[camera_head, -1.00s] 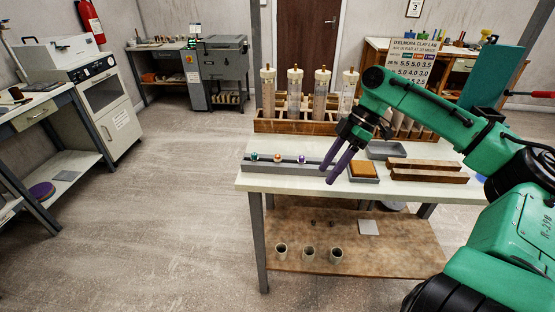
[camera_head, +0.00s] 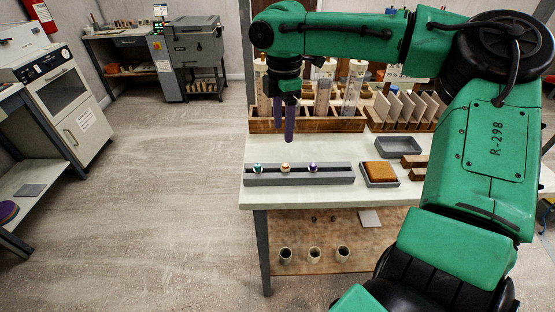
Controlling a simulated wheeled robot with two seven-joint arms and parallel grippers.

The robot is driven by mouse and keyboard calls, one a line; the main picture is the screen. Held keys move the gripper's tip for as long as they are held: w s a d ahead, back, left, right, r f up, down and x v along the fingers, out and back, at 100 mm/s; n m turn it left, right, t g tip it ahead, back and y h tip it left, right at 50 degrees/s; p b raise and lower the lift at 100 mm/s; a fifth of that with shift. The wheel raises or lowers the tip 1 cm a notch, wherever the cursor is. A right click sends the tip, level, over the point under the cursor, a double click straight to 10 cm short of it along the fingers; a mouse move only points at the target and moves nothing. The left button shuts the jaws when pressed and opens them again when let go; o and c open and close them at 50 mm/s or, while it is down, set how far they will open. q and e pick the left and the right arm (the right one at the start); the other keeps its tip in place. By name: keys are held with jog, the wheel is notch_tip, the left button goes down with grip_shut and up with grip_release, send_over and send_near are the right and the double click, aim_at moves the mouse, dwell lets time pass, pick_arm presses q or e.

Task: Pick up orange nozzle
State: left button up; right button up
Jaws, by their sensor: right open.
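The orange nozzle (camera_head: 286,167) sits in the grey rack (camera_head: 262,180) near the table's front left edge, between a teal nozzle (camera_head: 257,168) on its left and a purple nozzle (camera_head: 312,167) on its right. My right gripper (camera_head: 284,138), with purple fingers, points down above and behind the rack, roughly in line with the orange nozzle. It is open and empty, though its fingers nearly overlap from this angle. It is apart from the nozzles. My left gripper is out of view.
A wooden rack with several clear tubes (camera_head: 351,88) stands behind my gripper. An orange sponge in a grey tray (camera_head: 366,183), an empty grey tray (camera_head: 399,147) and wooden bars (camera_head: 413,161) lie to the right. Several cups (camera_head: 314,254) stand on the lower shelf.

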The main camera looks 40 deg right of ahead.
send_over(286, 165)
jog(key=f, duration=0.5)
jog(key=shift+s+a+f, duration=0.15)
jog(key=shift+s, duration=0.05)
jog(key=f, duration=0.3)
jog(key=f+p, duration=0.1)
jog(key=f, duration=0.1)
jog(key=shift+w+f, duration=0.25)
jog(key=shift+d+f, duration=0.15)
jog(key=shift+d, duration=0.05)
jog(key=shift+c, duration=1)
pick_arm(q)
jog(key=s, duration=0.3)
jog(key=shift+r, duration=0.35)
pick_arm(e)
grip_shut()
